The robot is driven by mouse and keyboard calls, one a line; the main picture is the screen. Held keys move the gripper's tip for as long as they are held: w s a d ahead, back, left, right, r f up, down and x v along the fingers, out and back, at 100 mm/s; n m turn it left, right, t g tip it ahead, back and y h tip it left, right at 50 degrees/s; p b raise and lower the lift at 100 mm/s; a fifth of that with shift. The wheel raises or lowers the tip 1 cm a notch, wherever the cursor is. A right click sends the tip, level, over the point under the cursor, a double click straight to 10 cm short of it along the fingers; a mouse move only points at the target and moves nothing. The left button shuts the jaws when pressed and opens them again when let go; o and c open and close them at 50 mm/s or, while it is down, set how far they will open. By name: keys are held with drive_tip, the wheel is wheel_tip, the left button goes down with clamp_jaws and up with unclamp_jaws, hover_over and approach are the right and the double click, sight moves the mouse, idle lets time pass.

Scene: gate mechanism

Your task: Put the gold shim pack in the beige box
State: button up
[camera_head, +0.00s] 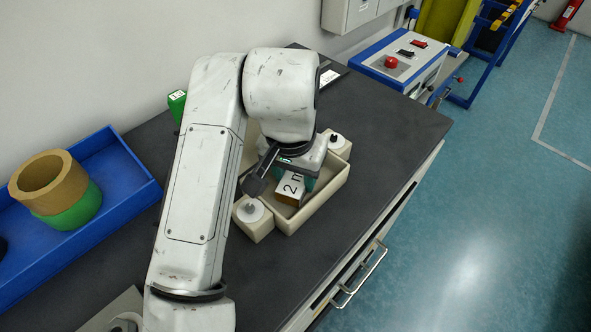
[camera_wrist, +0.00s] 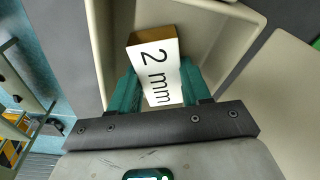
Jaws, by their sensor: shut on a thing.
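The gold shim pack (camera_head: 289,190) has a white face marked "2 mm" and a gold-brown edge. It also shows in the wrist view (camera_wrist: 158,72). My gripper (camera_wrist: 158,88) has green fingers, one on each side of the pack, and is shut on it. In the head view my gripper (camera_head: 297,181) is over the beige box (camera_head: 310,207), partly hidden by my arm. The wrist view shows the box's inner walls (camera_wrist: 225,45) around the pack. I cannot tell whether the pack touches the box floor.
Beige blocks with knobs stand at the box's near-left (camera_head: 253,218) and far (camera_head: 338,145) ends. A blue tray (camera_head: 130,170) at left holds a gold ring (camera_head: 48,182) on a green one (camera_head: 75,208). The dark worktop (camera_head: 385,125) is clear to the right.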

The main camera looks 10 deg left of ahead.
sight(292, 185)
drive_tip(key=shift+f, duration=0.1)
drive_tip(key=o, duration=1.3)
drive_tip(key=r, duration=0.4)
drive_tip(key=s+r, duration=0.1)
drive_tip(key=r, duration=0.7)
drive_tip(key=shift+s+a+b, duration=0.25)
drive_tip(key=shift+s+b, duration=0.05)
drive_tip(key=shift+s, duration=0.05)
